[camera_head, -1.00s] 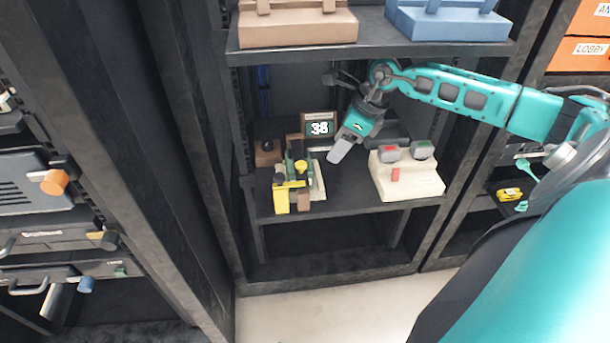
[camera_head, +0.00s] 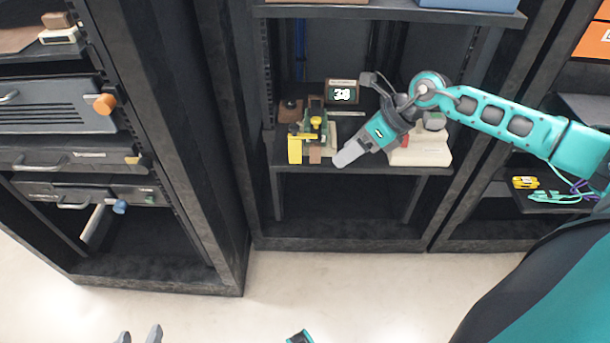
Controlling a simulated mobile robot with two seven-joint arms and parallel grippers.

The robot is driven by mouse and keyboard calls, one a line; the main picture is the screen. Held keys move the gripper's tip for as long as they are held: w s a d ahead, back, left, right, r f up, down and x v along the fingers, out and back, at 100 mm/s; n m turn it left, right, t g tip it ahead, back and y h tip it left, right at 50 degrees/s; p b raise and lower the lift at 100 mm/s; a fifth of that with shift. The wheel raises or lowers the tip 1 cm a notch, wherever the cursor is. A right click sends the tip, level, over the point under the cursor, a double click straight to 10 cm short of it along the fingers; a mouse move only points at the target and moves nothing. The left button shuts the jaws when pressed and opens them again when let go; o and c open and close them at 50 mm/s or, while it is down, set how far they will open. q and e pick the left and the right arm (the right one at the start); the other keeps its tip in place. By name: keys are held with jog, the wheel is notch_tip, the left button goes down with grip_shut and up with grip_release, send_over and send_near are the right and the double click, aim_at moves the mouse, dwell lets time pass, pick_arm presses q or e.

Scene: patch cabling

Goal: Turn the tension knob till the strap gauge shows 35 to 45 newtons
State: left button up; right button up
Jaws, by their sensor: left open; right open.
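A brown block with a dark round knob (camera_head: 290,104) is just behind left; I cannot tell which knob sets the tension. My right gripper (camera_head: 345,157) is right of the fixture, open and empty, apart from both knobs. My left gripper (camera_head: 139,337) is low at the bottom edge, open and empty, only its fingertips showing.
A cream box (camera_head: 425,152) with a red part sits on the same shelf, partly behind my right arm. A rack with drawers and an orange knob (camera_head: 105,104) stands at the left. The pale floor (camera_head: 270,290) in front is clear.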

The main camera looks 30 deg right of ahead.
pick_arm(q)
jog(key=shift+d+r, duration=0.15)
jog(key=shift+r, duration=0.2)
pick_arm(e)
jog(key=a+r+m+t+y, duration=0.1)
jog(key=a+m+t+y, duration=0.2)
jog(key=a, duration=0.9)
jog(key=s+m+y, duration=0.1)
jog(key=m+y, duration=0.2)
jog(key=shift+a+r+m+t, duration=0.25)
jog(key=shift+a+m+t, duration=0.05)
jog(key=shift+a+t, duration=0.1)
jog(key=shift+a, duration=0.1)
